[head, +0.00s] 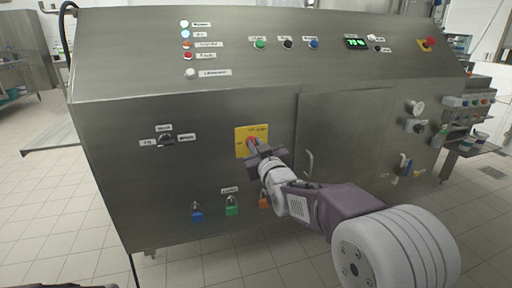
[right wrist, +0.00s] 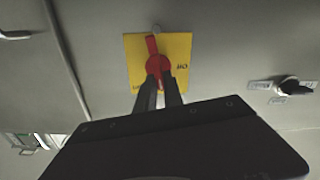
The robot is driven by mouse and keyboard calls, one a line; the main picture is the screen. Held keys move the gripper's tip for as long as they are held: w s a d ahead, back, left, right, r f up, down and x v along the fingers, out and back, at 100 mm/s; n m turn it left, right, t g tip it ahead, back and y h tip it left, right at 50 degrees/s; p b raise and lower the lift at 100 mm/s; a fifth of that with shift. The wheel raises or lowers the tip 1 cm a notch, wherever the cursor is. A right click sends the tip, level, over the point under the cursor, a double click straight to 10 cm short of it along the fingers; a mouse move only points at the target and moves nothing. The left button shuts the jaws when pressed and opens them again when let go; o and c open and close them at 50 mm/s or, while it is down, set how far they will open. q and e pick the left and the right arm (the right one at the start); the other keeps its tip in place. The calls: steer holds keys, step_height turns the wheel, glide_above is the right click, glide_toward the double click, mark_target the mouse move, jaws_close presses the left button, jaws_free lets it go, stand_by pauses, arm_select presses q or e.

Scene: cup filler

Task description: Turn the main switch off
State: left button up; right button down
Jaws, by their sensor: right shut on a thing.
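The main switch is a red rotary handle (head: 251,142) on a yellow plate (head: 241,150) on the cabinet's steel front. In the right wrist view the red handle (right wrist: 152,45) stands nearly in line with my fingers, on the yellow plate (right wrist: 179,47). A label on the plate reads OFF on the right side of that view. My right gripper (head: 255,149) is at the plate, with its two dark fingers (right wrist: 160,80) shut on the red handle. The gripper hides part of the handle and plate in the head view. My left gripper is not in view.
A black selector knob (head: 166,140) is left of the plate. A door handle (head: 309,163) is to the right. An emergency stop (head: 428,43) is at upper right.

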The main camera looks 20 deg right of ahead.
steer(key=shift+a+f+n+b, duration=0.25)
steer(key=shift+n+b, duration=0.2)
steer(key=shift+n, duration=2.1)
steer(key=shift+a+f+n+b, duration=0.1)
steer(key=shift+f+n+b, duration=0.25)
steer(key=shift+n, duration=2.25)
steer(key=shift+a+f+n+b, duration=0.2)
steer(key=shift+n+b, duration=0.3)
steer(key=shift+n, duration=2.05)
steer(key=c, duration=1.5)
jaws_free()
steer(key=shift+r, duration=0.1)
steer(key=shift+o, duration=0.2)
steer(key=s+p, duration=0.2)
steer(key=s, duration=0.7)
steer(key=shift+d, duration=0.15)
